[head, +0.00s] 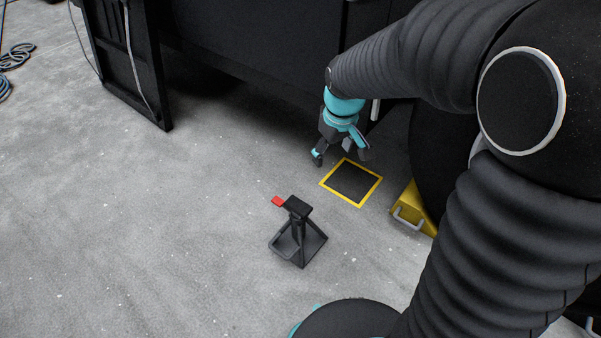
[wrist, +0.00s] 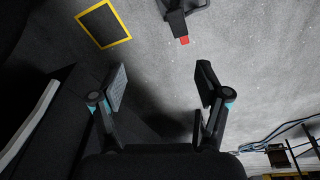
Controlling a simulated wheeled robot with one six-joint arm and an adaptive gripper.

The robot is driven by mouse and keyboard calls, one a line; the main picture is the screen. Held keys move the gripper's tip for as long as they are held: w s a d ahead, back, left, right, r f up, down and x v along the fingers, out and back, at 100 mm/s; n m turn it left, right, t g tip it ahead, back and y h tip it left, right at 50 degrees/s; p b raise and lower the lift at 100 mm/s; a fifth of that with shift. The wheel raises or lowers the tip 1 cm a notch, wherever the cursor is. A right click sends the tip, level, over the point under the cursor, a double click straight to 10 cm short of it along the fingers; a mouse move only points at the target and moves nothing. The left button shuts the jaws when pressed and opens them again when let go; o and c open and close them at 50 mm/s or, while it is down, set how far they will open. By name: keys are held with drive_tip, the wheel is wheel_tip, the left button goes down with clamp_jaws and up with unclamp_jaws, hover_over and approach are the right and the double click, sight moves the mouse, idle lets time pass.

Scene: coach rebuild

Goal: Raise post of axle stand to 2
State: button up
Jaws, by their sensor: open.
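The axle stand (head: 300,243) is black and stands upright on the grey floor in the head view. Its post (head: 298,207) has a flat dark top, with a red tab (head: 278,201) at its left. The stand (wrist: 190,8) also shows in part at the top edge of the wrist view, with the red tab (wrist: 184,40) below it. My gripper (head: 341,158) is open and empty, up and to the right of the stand in the head view, apart from it. It also shows open in the wrist view (wrist: 161,82). Any markings on the post are too small to read.
A large dark body (head: 250,40) stands behind. The floor left of the stand is clear.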

drive_tip(key=w+a+f+n+g, duration=0.15)
drive_tip(key=w+a+f, duration=0.3)
drive_tip(key=f, duration=0.45)
drive_tip(key=n, duration=0.3)
hover_over(300, 206)
wheel_tip(300, 206, down, 8)
drive_tip(key=shift+m+g, duration=0.25)
drive_tip(key=shift+g, duration=0.1)
wheel_tip(300, 206, down, 14)
drive_tip(key=shift+f+b, duration=0.1)
drive_tip(key=shift+b, duration=0.35)
drive_tip(key=shift+c, duration=0.2)
